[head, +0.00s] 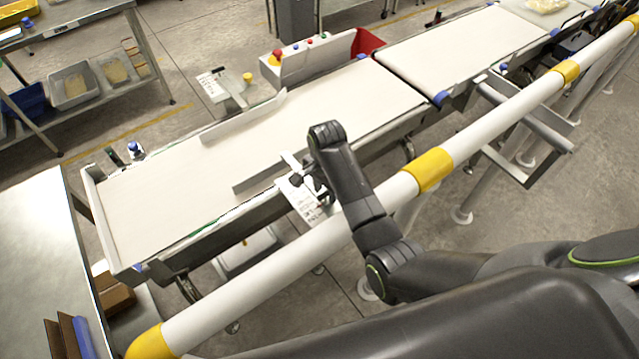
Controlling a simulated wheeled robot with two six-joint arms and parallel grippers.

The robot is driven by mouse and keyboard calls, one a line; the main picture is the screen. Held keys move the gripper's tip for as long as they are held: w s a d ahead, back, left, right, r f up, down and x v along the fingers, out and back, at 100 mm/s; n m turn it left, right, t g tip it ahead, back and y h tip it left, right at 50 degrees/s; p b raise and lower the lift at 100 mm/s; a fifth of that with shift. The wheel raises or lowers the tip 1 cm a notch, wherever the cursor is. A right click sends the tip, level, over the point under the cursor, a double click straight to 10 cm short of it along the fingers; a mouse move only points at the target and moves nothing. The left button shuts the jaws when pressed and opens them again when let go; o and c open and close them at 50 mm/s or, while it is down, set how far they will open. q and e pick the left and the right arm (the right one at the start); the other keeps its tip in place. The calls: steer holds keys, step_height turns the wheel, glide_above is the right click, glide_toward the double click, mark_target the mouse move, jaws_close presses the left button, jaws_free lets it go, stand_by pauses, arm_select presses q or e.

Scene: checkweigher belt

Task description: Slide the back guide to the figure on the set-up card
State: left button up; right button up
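The back guide (243,117) is a pale metal rail lying along the far side of the checkweigher's white belt. Its bracket (232,92) reaches off the far edge, with a yellow knob (247,77) and a white marked scale plate (212,86) beside it; the figures are too small to read. I cannot pick out the set-up card. My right gripper (322,188) points down at the near edge of the belt, by the front guide's scale plate (304,200), well away from the back guide. My own arm partly hides it, so its fingers are unclear. My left gripper is out of view.
The front guide (258,178) lies along the belt's near side. A white rail with yellow bands (270,275) crosses diagonally in front of the belt. A steel table (40,250) is at left.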

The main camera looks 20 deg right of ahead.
steer(key=shift+f, duration=0.5)
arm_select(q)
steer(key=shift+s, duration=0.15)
arm_select(e)
steer(key=shift+s, duration=0.1)
steer(key=shift+r, duration=0.1)
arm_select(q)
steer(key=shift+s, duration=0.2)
arm_select(e)
jaws_close()
